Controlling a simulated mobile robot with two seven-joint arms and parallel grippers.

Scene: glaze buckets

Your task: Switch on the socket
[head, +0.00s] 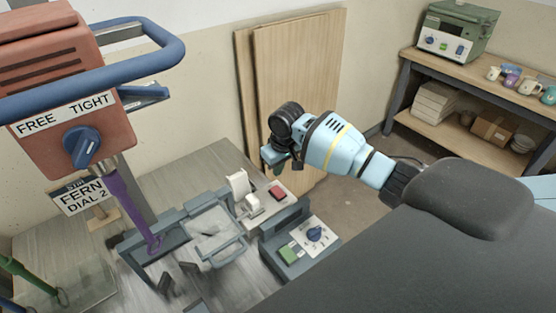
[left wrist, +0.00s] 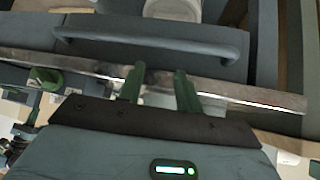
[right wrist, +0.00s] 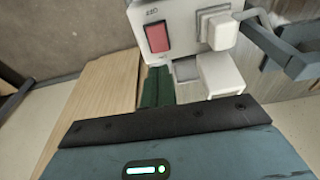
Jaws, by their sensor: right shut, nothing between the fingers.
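The socket (head: 288,206) is a pale box on the bench with a red rocker switch (head: 277,193) and a white plug (head: 240,187) in it. In the right wrist view the red switch (right wrist: 157,37) is near the top centre, left of the plug (right wrist: 219,31). I cannot tell which way the rocker is set. My right gripper (head: 273,158) is above and behind the socket. Its green fingers (right wrist: 157,88) are together and empty, just below the switch in the wrist view, apart from it. My left gripper (left wrist: 159,88) has its fingers apart over a metal edge, away from the socket.
A grey control box (head: 298,246) with a blue dial and green button stands in front of the socket. Wooden boards (head: 290,95) lean on the wall behind. A shelf (head: 470,85) with mugs is at right.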

